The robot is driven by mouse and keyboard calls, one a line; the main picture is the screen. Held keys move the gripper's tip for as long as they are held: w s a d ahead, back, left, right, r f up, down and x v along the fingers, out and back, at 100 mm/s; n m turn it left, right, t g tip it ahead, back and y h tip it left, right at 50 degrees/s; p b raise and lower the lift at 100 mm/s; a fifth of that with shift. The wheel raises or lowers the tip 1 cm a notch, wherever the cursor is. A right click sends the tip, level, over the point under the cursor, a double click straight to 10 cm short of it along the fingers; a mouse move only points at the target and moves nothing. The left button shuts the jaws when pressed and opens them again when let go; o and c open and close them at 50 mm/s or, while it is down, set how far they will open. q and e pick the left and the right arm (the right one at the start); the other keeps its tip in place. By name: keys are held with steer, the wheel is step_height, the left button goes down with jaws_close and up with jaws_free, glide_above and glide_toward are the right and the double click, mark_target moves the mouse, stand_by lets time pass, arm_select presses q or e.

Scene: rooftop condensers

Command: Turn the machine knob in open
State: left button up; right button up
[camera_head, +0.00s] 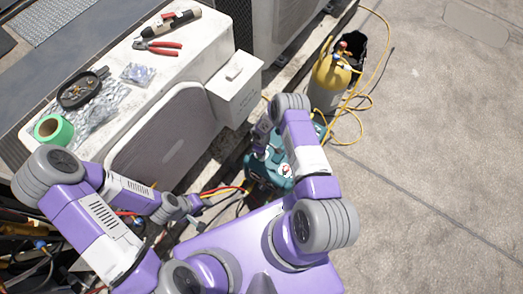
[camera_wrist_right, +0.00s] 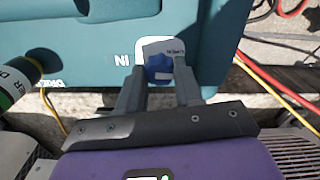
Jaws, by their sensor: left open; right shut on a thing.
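The teal machine (camera_head: 258,172) stands on the ground by the ledge, partly hidden by my right arm. In the right wrist view its teal face (camera_wrist_right: 85,35) fills the top, with the letters "IN" left of a white label. The blue machine knob (camera_wrist_right: 158,68) sits on that label. My right gripper (camera_wrist_right: 160,76) is shut on the knob, one finger on each side. My left gripper (camera_head: 190,205) is open, low at the left, away from the machine; its fingertips are small in the head view.
A white condenser (camera_head: 165,145) with pliers, tape and a torch on top stands left of the machine. A yellow tank (camera_head: 332,72) with a yellow hose stands beyond it. Hoses run near my left gripper. The concrete at right is clear.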

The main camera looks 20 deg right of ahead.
stand_by(0.4)
steer(key=o, duration=1)
steer(key=shift+o, duration=0.2)
step_height(320, 180, up, 6)
steer(key=p, duration=0.2)
steer(key=shift+r+p, duration=0.1)
steer(key=shift+p, duration=0.3)
steer(key=shift+r, duration=0.7)
